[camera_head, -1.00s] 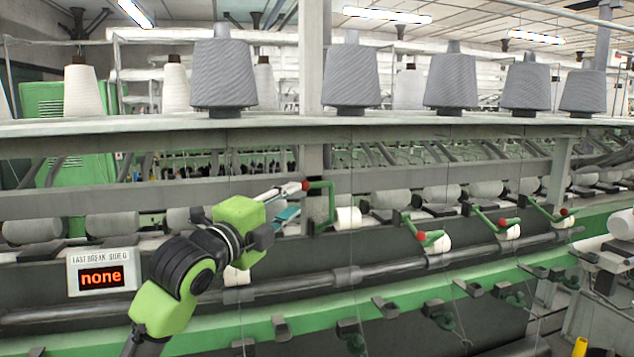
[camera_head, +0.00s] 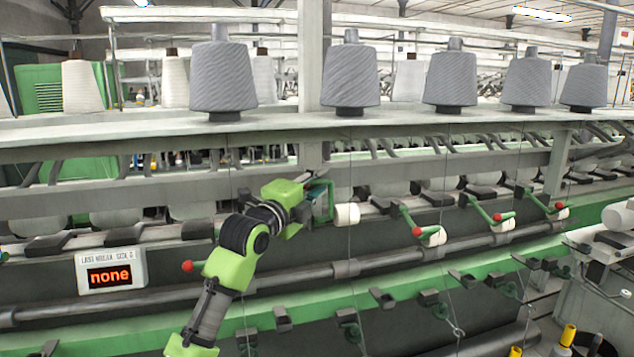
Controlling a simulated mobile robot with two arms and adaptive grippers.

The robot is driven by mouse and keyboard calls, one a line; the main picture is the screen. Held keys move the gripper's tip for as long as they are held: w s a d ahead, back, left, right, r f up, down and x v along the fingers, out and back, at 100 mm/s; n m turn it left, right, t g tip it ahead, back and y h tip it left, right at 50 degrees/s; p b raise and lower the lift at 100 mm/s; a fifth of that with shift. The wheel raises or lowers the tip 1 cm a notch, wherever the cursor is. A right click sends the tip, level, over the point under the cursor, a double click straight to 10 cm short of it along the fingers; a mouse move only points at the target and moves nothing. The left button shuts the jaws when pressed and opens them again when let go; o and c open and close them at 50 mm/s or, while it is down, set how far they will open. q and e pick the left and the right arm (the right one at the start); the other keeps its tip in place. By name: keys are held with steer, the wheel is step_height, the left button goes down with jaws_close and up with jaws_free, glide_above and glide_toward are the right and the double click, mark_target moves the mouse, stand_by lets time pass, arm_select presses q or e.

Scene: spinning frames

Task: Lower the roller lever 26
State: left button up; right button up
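My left arm reaches up from the bottom, and my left gripper (camera_head: 318,190) is at a green roller lever (camera_head: 331,197) on the frame's front rail. The lever's red knob is hidden behind the gripper, and I cannot tell whether the fingers touch it. The finger gap is hidden too. A white roller (camera_head: 347,214) sits just right of this lever. I cannot read a number 26 on any lever. Another lever's red knob (camera_head: 187,266) shows left of my forearm, lower down. My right gripper is not in view.
Further levers with red knobs (camera_head: 417,232) stand along the rail to the right. A display (camera_head: 110,271) reading "none" hangs at left. Grey yarn cones (camera_head: 348,75) stand on the shelf (camera_head: 400,122) above. Thin threads hang down the front.

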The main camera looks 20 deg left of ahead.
arm_select(q)
jaws_close()
steer(key=s+d+f+m+t+h+b, duration=0.2)
steer(key=f+b, duration=0.4)
steer(key=b, duration=0.4)
steer(key=s+d+f+m+t+h+b, duration=0.1)
steer(key=s+f+m+b, duration=0.3)
steer(key=b, duration=0.6)
step_height(320, 180, down, 3)
steer(key=shift+d+r+m+t+h, duration=0.1)
steer(key=shift+d+m+t+h, duration=0.3)
steer(key=shift+d+m+h, duration=0.3)
steer(key=shift+f, duration=0.2)
jaws_free()
steer(key=shift+s, duration=0.15)
steer(key=shift+a+r, duration=0.1)
